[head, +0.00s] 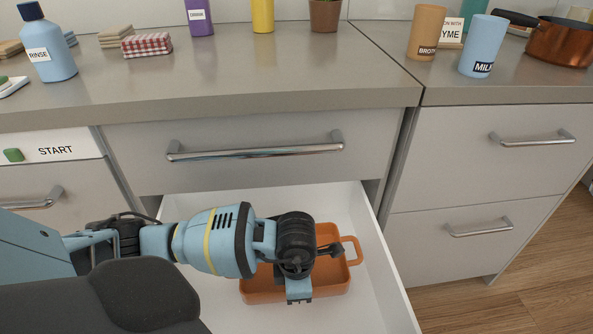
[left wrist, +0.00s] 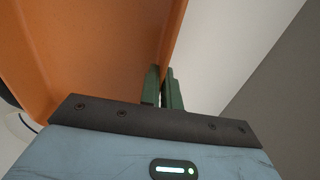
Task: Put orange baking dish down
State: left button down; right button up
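The orange baking dish (head: 330,285) is inside the open white drawer (head: 385,285), with its loop handle (head: 357,250) at the right. My left gripper (head: 299,299) reaches down over the dish, covering much of its middle and left. In the left wrist view, the green fingers of my left gripper (left wrist: 164,90) stand close together on both sides of the wall of the dish (left wrist: 110,50), one inside and one outside. I cannot tell whether the dish touches the drawer floor. My right gripper is not in view.
A closed drawer with a bar handle (head: 255,153) sits under the counter (head: 230,85) above the open drawer. A blue RINSE bottle (head: 48,50), a checked block (head: 147,45) and a MILK cup (head: 483,45) stand on top. Drawer floor is free right of the dish.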

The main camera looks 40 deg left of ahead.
pick_arm(q)
notch_tip(320, 180, down, 4)
jog(key=shift+r+b, duration=0.1)
jog(key=shift+b, duration=0.45)
jog(key=c, duration=1.6)
grip_release()
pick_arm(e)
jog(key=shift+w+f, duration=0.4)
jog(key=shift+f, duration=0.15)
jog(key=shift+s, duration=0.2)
